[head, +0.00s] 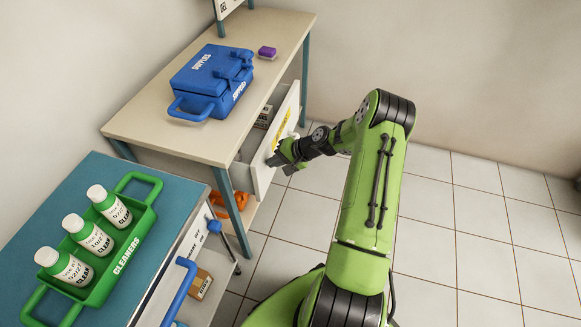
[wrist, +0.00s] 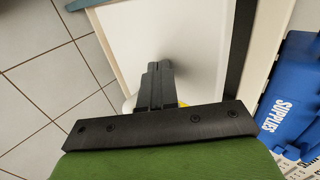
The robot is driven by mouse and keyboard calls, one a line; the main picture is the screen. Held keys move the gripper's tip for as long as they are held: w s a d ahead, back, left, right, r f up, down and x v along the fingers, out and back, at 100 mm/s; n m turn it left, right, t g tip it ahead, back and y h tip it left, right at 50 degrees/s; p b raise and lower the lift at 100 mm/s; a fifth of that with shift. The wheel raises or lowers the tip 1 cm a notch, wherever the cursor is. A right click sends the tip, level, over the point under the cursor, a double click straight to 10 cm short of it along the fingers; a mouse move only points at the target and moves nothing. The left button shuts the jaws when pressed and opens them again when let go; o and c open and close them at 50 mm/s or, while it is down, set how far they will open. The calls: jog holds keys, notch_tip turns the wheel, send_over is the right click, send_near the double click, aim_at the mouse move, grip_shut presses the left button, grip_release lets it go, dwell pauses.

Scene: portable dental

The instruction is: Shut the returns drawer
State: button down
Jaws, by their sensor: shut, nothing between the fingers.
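The drawer (head: 291,104) under the wooden-topped table is white with a yellow label whose words I cannot read. It stands partly open, with a gap between its front and the table edge and items inside. My gripper (head: 277,161) is shut and empty, at the outer face of the drawer front near its lower end in the head view. In the wrist view my closed fingers (wrist: 158,76) point at the white drawer front (wrist: 190,35). I cannot tell whether they touch it. The fingers and wrist cover part of the front and label.
A blue supplies case (head: 212,82) and a purple block (head: 267,52) sit on the table (head: 150,123). A teal-topped cart (head: 82,178) at the lower left holds a green cleaners caddy (head: 127,250) with bottles. Tiled floor (head: 470,220) is open at right.

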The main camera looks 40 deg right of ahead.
jog(key=w+a, duration=0.5)
jog(key=w, duration=0.2)
jog(key=shift+a+b, duration=0.3)
jog(key=shift+b, duration=0.05)
jog(key=shift+w+a+r, duration=0.1)
jog(key=shift+w+r, duration=0.05)
